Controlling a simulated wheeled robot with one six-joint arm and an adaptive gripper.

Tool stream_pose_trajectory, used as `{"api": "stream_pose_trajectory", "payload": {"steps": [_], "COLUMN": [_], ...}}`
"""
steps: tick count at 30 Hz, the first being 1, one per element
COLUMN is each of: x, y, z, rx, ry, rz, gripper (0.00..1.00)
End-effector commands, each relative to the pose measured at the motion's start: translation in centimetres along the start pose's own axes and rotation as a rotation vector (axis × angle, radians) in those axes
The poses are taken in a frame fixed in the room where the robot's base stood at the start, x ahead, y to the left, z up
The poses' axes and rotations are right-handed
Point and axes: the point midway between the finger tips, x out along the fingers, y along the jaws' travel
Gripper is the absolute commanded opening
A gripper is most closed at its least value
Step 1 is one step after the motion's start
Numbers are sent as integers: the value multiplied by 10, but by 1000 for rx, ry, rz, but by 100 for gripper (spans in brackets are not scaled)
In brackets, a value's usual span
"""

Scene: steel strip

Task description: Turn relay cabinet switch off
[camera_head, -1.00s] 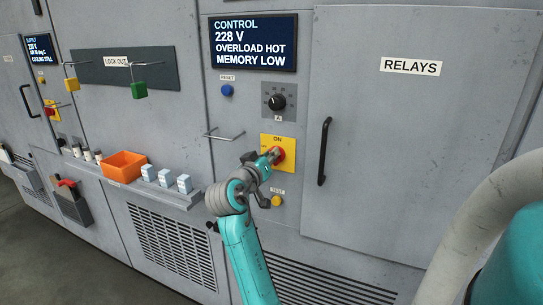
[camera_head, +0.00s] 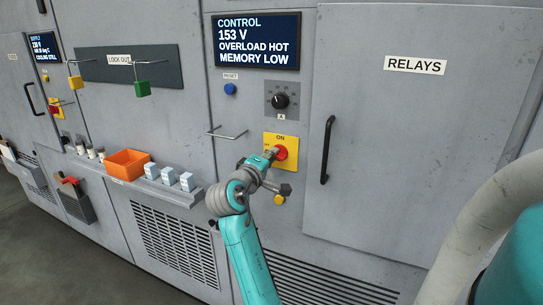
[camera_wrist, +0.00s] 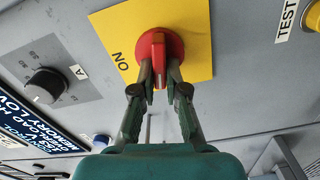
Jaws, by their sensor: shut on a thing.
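The relay cabinet switch is a red knob (camera_head: 282,153) on a yellow plate (camera_head: 292,139) with "ON" at its top. The plate's left lettering is partly covered by my gripper. In the wrist view the red knob (camera_wrist: 158,44) has a raised bar lying along the picture's vertical, crosswise to the direction of the "ON" print on its left. My gripper (camera_wrist: 160,76) is shut on the bar, a finger on each side. My gripper also shows in the head view (camera_head: 272,154), coming from the left and below.
A display (camera_head: 257,41) reads CONTROL 153 V, OVERLOAD HOT, MEMORY LOW. A black dial (camera_head: 280,101) sits above the switch and a yellow button (camera_head: 279,199) below. The relays door handle (camera_head: 327,150) is right. An orange bin (camera_head: 127,163) stands on the left ledge.

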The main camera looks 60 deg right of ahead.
Motion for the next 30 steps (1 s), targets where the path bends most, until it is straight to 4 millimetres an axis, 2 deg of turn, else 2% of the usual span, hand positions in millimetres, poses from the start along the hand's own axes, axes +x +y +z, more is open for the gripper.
{"api": "stream_pose_trajectory", "payload": {"steps": [12, 30], "x": [0, 0], "y": [-4, -4], "z": [0, 0], "rx": [-214, -254], "ry": [1, 0], "rz": [-2, -2], "gripper": [0, 0]}}
